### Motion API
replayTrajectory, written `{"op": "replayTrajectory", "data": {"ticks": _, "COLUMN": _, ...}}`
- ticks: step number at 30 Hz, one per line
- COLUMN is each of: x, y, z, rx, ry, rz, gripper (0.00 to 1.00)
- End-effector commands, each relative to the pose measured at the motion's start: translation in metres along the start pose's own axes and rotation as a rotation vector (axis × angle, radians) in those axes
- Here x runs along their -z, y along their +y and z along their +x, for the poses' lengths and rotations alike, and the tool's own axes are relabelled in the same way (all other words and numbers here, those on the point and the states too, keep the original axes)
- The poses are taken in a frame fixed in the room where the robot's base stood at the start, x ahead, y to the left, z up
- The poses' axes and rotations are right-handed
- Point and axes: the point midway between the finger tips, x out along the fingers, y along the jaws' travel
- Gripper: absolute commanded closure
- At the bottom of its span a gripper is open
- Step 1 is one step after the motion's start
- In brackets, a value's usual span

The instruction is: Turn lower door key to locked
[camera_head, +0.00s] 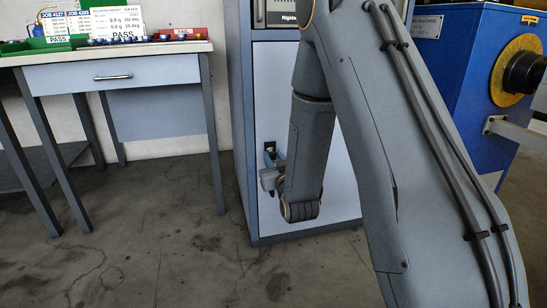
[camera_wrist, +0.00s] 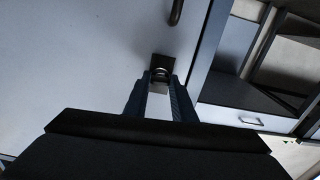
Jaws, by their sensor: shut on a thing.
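The lower door (camera_head: 338,130) is the pale panel of the blue-grey cabinet, and it is shut. Its key (camera_wrist: 161,72) shows in the wrist view as a small metal loop in front of a dark lock plate (camera_wrist: 162,60). The lock plate also shows in the head view (camera_head: 270,148). My gripper (camera_wrist: 160,80) is at the key, with its two fingers on either side and shut on it. In the head view my gripper (camera_head: 270,160) is low at the door's left side. The fingertips partly hide the key, and I cannot tell its exact turn.
A dark door handle (camera_wrist: 176,12) is near the lock plate in the wrist view. A workbench with a drawer (camera_head: 110,75) stands to the left, with trays and labels on top. A blue machine (camera_head: 460,70) stands to the right. The floor before the bench is clear.

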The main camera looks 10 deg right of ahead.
Motion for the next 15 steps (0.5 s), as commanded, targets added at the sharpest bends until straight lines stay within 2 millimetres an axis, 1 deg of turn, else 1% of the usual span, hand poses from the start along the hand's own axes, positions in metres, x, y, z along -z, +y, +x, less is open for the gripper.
{"op": "replayTrajectory", "data": {"ticks": 8, "x": 0.0016, "y": -0.0002, "z": -0.0012, "rx": 0.001, "ry": -0.002, "rz": -0.182, "gripper": 0.99}}
{"op": "replayTrajectory", "data": {"ticks": 15, "x": 0.0022, "y": -0.0003, "z": -0.0013, "rx": 0.001, "ry": -0.002, "rz": -0.408, "gripper": 0.99}}
